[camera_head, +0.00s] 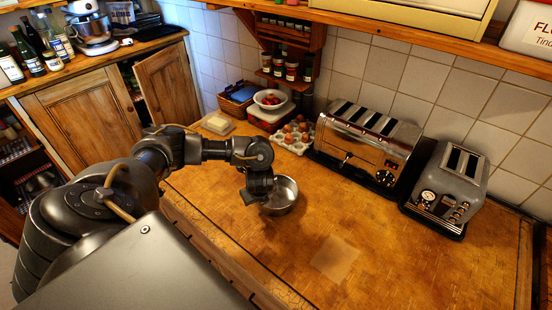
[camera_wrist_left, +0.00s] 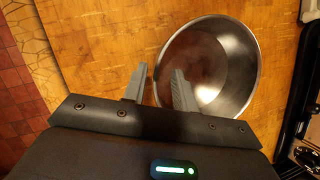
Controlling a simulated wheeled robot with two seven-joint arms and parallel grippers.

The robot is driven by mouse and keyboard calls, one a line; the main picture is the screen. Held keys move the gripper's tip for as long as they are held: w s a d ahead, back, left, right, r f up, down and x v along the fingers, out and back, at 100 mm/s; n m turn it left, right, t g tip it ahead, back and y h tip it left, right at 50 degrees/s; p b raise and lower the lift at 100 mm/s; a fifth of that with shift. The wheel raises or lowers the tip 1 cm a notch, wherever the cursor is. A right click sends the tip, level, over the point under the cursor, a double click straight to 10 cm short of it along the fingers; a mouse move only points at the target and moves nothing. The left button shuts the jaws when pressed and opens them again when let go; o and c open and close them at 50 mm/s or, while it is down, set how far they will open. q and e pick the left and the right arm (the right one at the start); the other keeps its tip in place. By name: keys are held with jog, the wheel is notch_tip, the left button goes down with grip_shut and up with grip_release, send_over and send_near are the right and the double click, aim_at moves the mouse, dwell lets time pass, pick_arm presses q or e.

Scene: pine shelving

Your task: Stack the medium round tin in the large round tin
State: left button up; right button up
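One round, shiny metal tin (camera_head: 283,195) stands upright on the wooden worktop, and it also shows in the left wrist view (camera_wrist_left: 228,62). I cannot tell its size class, and no second round tin is distinguishable. My left gripper (camera_head: 259,194) is at the tin's left side. In the left wrist view the left gripper (camera_wrist_left: 160,85) has its fingers apart, one outside the tin's near left rim and the other overlapping its inside. I cannot tell whether they touch the wall. My right gripper is not in view.
A large chrome toaster (camera_head: 367,145) and a smaller grey toaster (camera_head: 449,187) stand along the wall. An egg tray (camera_head: 293,138) and a white bowl (camera_head: 270,99) are behind the tin. A pale square (camera_head: 335,258) lies on the otherwise clear front worktop.

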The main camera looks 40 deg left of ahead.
pick_arm(q)
jog(key=b+x, duration=0.2)
jog(key=x, duration=0.2)
jog(key=shift+s+d+f, duration=0.1)
jog(key=shift+f, duration=0.25)
grip_shut()
jog(key=shift+r, duration=0.1)
